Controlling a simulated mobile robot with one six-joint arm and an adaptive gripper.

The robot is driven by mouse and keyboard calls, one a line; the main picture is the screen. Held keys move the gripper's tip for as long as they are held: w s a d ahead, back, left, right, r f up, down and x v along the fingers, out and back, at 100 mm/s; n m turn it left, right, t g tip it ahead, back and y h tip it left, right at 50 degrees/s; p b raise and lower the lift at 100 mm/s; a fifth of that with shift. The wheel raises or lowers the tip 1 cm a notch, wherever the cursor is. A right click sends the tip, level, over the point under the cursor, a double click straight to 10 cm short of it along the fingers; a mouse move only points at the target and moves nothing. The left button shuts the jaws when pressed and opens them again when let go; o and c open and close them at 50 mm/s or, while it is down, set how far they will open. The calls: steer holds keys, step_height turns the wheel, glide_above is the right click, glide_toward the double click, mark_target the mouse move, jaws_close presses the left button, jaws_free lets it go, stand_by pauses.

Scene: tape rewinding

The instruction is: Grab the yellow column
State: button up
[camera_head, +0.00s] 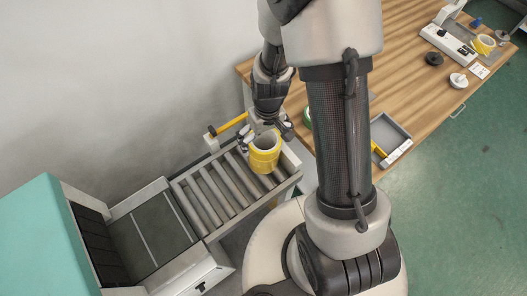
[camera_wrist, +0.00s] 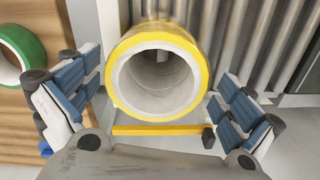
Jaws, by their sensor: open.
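The yellow column (camera_head: 265,157) is a yellow cylinder with a pale hollow core, upright at the end of the roller conveyor. In the wrist view its yellow rim (camera_wrist: 203,68) faces the camera and I see down its bore. My gripper (camera_head: 268,127) is at the column's back side in the head view. In the wrist view my gripper (camera_wrist: 158,85) is open, with one blue-padded finger on each side of the column. Gaps show between both fingers and the column. The column's lower part is hidden in the wrist view.
The roller conveyor (camera_head: 207,205) runs beside the wooden table (camera_head: 410,75). A yellow bar (camera_head: 231,125) on a post stands close behind the column. A green tape roll (camera_wrist: 22,52) lies on the table. A grey tray (camera_head: 397,140) is at the table's near edge.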

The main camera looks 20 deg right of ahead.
steer(key=b, duration=0.2)
glide_above(264, 148)
steer(key=s+a, duration=0.1)
steer(key=s, duration=0.2)
steer(key=f, duration=0.5)
steer(key=shift+s+a+f, duration=0.1)
steer(key=shift+s+f, duration=0.1)
steer(key=shift+f, duration=0.2)
steer(key=shift+r, duration=0.1)
steer(key=shift+c, duration=0.6)
steer(key=c, duration=1.2)
steer(key=shift+c, duration=0.2)
steer(key=shift+r, duration=0.1)
